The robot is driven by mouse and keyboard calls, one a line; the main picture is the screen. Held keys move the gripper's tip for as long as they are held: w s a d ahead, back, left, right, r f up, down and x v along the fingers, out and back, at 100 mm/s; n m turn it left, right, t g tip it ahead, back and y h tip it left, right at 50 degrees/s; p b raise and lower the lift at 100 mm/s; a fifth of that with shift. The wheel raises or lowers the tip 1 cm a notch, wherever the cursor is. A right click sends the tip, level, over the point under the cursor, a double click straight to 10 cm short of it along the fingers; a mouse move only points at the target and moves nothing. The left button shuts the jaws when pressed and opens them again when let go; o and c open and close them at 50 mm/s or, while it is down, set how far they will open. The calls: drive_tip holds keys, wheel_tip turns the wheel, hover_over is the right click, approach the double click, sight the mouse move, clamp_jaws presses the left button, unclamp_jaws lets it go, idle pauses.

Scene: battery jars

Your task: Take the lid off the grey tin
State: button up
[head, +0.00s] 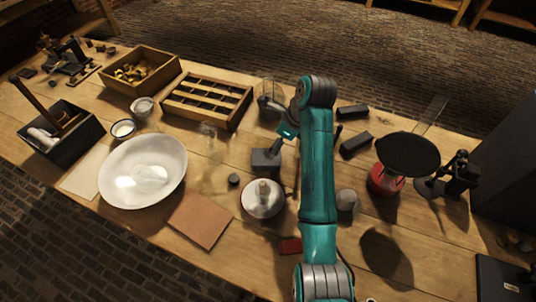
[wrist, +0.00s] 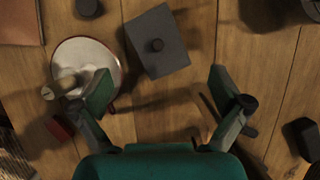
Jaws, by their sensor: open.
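The grey tin (head: 266,163) is a square, dark grey box standing on the wooden bench near the middle of the head view. In the wrist view the tin (wrist: 168,62) is seen from above, turned at an angle, with its lid on and a round dark knob (wrist: 157,45) at the lid's centre. My gripper (head: 283,138) is just behind and above the tin in the head view. In the wrist view the open gripper (wrist: 165,88) has its fingers wide apart and nothing between them; the tin lies ahead of the fingertips. The tin's lower sides are mostly hidden.
A white dish (head: 263,209) holding a small object stands close in front of the tin. A small dark cylinder (head: 234,179) is to its left, a red block (head: 290,246) nearer the front edge. A wooden divided tray (head: 205,101) and dark blocks (head: 356,143) stand farther back.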

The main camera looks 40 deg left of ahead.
drive_tip(key=shift+x, duration=3.3)
drive_tip(key=shift+c, duration=0.3)
drive_tip(key=shift+d+f, duration=0.1)
clamp_jaws()
